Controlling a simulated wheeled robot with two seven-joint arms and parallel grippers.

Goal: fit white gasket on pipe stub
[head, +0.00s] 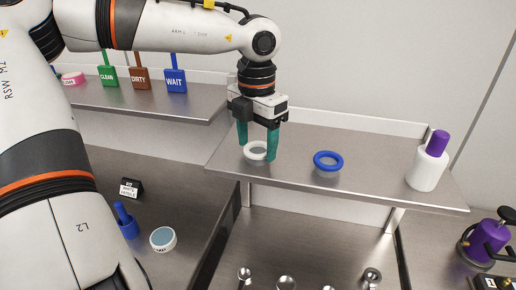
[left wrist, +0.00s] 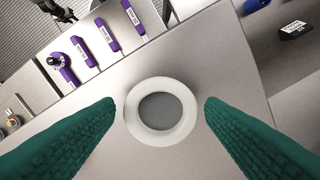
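The white gasket (head: 256,158) lies flat at the left part of the raised steel shelf (head: 350,185). My left gripper (head: 257,152) points down over it, with one green finger on each side of the ring. In the left wrist view the white gasket (left wrist: 161,139) sits between the open fingers (left wrist: 160,104), with a small gap showing on both sides. The grey shelf shows through its hole. I cannot make out a pipe stub in either view. My right gripper is not in view.
A blue ring (head: 328,168) and a white bottle with a purple cap (head: 427,170) stand on the same shelf. Purple equipment (head: 487,240) is at far right. A back-left shelf holds the CLEAN (head: 108,77), DIRTY (head: 140,78) and WAIT (head: 175,80) signs. Bare shelf separates the rings.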

